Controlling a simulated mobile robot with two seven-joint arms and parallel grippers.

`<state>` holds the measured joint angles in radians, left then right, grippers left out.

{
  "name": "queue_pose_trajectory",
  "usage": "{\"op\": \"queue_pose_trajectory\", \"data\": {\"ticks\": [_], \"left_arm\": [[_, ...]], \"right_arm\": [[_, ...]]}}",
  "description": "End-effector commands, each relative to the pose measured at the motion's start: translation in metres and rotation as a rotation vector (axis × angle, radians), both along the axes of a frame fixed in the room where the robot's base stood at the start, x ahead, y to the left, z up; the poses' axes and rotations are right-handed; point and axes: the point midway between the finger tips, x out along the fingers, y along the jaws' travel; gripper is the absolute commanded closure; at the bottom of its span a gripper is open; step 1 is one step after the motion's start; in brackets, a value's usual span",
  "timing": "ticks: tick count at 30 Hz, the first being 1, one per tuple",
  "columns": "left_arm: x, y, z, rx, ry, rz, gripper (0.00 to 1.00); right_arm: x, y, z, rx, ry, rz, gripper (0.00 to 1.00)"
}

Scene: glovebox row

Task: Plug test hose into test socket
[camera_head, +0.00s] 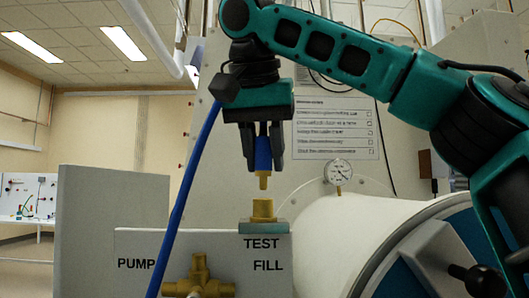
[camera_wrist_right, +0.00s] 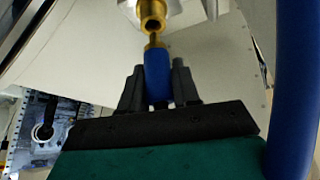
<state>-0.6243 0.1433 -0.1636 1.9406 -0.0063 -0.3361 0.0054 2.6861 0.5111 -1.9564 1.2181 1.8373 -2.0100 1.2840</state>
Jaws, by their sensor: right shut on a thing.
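My right gripper (camera_head: 263,160) is shut on the test hose's blue end (camera_head: 263,150), whose brass tip points straight down. The test socket (camera_head: 263,211) is a brass fitting on a grey-green base above the word TEST. The brass tip hangs just above the socket, apart from it and roughly in line in the head view. The right wrist view also shows the blue hose end (camera_wrist_right: 158,75) between the fingers, its brass tip close to the brass socket (camera_wrist_right: 153,20). The blue hose (camera_head: 187,190) runs down to the left of the gripper. My left gripper is not in view.
A brass valve (camera_head: 199,277) sits between the PUMP and FILL labels on the white panel (camera_head: 140,243). A pressure gauge (camera_head: 338,173) stands behind right, above a white cylinder (camera_head: 345,225) with a blue end. A checklist sheet (camera_head: 335,127) hangs behind.

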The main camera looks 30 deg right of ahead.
Motion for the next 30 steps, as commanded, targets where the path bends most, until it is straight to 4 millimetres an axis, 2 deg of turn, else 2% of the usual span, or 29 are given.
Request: {"op": "queue_pose_trajectory", "data": {"ticks": [8,30], "left_arm": [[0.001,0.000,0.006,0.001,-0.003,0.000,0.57],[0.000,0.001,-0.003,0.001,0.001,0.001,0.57]], "right_arm": [[0.000,-0.001,0.001,0.000,0.000,-0.001,1.00],[0.000,0.000,-0.011,0.000,0.000,0.000,1.00]]}}
